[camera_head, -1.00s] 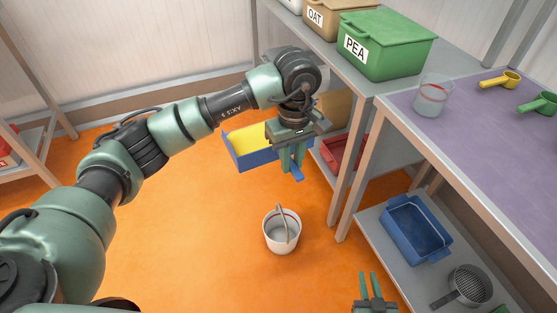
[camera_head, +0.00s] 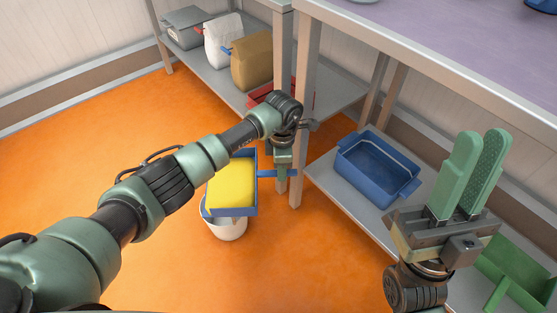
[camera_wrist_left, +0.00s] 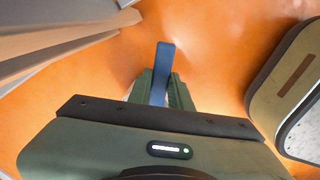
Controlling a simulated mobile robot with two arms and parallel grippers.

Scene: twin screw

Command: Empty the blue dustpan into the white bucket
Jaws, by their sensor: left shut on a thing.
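The blue dustpan (camera_head: 232,211) holds a smooth yellow mass (camera_head: 231,184). It hangs over the white bucket (camera_head: 226,230), hiding most of the bucket's opening; the height between them is hard to judge. My left gripper (camera_head: 282,174) is shut on the dustpan's blue handle, right of the pan. In the left wrist view the handle (camera_wrist_left: 163,72) sits between the fingers (camera_wrist_left: 160,88), and the pan is out of sight. My right gripper (camera_head: 481,137) points upward at the right, empty, with a narrow gap between its green fingers.
The bucket stands on the orange floor (camera_head: 150,255). A table leg (camera_head: 304,120) is close to the right of my left gripper. A blue tub (camera_head: 375,170) and a green scoop-like item (camera_head: 515,270) lie on the lower shelf. Bags (camera_head: 252,62) stand on the back shelf.

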